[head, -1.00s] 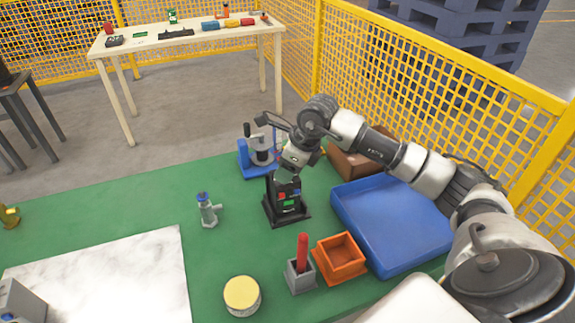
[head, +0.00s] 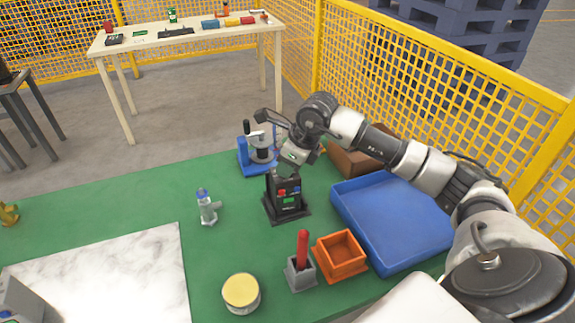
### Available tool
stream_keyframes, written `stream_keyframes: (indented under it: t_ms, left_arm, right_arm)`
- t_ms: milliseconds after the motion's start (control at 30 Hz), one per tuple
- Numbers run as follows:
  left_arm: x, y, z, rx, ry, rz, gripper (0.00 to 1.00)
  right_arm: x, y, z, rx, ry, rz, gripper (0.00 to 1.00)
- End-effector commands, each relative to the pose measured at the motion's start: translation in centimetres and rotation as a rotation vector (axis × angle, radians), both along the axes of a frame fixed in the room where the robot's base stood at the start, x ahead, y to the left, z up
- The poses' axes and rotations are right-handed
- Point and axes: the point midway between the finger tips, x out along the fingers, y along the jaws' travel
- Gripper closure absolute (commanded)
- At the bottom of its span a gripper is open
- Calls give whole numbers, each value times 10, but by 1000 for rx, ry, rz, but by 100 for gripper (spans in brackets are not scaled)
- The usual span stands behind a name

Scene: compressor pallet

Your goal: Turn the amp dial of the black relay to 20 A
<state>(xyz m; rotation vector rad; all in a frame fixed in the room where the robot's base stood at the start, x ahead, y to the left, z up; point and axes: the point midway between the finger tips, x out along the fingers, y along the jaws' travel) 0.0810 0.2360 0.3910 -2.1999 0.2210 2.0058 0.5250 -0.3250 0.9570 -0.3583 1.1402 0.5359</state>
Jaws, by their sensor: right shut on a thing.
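The black relay (head: 286,204) stands upright on its black base on the green table, right of the middle in the head view. My right gripper (head: 284,171) comes down from the upper right onto the top of the relay. It is shut on the amp dial there. The dial is hidden by the fingers, so its setting cannot be read. My left gripper is out of view.
A blue tray (head: 392,222) lies right of the relay, with an orange box (head: 340,256) and a grey holder with a red stick (head: 301,273) in front. A blue-based device (head: 245,160) stands behind.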

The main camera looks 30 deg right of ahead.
Motion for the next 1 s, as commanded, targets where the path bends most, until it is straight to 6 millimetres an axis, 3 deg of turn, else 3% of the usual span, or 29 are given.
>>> stream_keyframes:
  t_ms: [67, 100, 267, 633, 1000]
  left_arm:
    - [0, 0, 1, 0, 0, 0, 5]
    - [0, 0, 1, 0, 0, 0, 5]
    - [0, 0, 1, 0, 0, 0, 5]
    - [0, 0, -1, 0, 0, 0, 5]
    - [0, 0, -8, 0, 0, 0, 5]
  right_arm:
    - [0, 0, 1, 0, -1, 0, 97]
    - [0, 0, 1, 0, -1, 0, 72]
    - [0, 0, 1, 0, -1, 0, 48]
    - [-1, -2, 7, -1, -3, 0, 47]
    - [-23, -17, 70, -2, -5, 0, 47]
